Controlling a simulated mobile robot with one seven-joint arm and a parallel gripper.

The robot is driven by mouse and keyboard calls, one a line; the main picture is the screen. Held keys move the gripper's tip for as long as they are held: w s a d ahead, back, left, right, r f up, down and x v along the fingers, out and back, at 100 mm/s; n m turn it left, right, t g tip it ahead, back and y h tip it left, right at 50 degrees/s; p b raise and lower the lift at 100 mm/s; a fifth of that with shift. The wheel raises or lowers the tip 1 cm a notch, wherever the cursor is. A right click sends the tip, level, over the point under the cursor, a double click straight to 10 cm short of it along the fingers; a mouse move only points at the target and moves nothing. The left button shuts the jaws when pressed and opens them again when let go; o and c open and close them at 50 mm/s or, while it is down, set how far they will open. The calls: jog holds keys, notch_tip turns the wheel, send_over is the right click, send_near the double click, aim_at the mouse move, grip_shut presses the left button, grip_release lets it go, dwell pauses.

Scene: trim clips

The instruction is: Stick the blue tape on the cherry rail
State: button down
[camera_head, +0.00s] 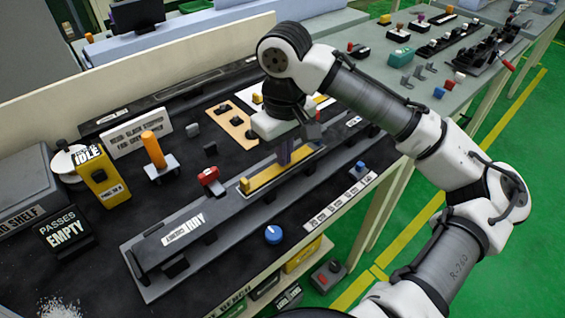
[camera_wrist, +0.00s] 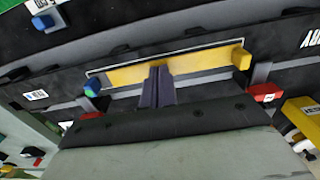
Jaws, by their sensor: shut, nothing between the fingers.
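My gripper (camera_head: 284,160) is shut and empty, pointing down at a yellow bar (camera_head: 270,176) on a long dark rail (camera_head: 225,222). In the wrist view the closed purple-grey fingers (camera_wrist: 158,72) end at the middle of the yellow bar (camera_wrist: 190,66); I cannot tell whether they touch it. The bar lies within a thin white outline. A small blue-and-green piece (camera_wrist: 92,88) sits near the bar's left end in the wrist view; I cannot tell whether it is tape. No rail is clearly cherry-coloured. No loose blue tape is clear.
A red clip (camera_head: 209,178) stands just behind the rail, and a yellow stand (camera_head: 103,180) is farther left. A blue knob (camera_head: 273,235) is in front. A blue block (camera_head: 361,168) sits near the bench's right edge. An orange post (camera_head: 153,150) rises behind.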

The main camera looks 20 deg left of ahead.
dwell(0.6)
notch_tip(320, 180, up, 7)
jog(key=p, duration=0.7)
jog(key=shift+f, duration=0.1)
jog(key=shift+s, duration=0.1)
dwell(0.3)
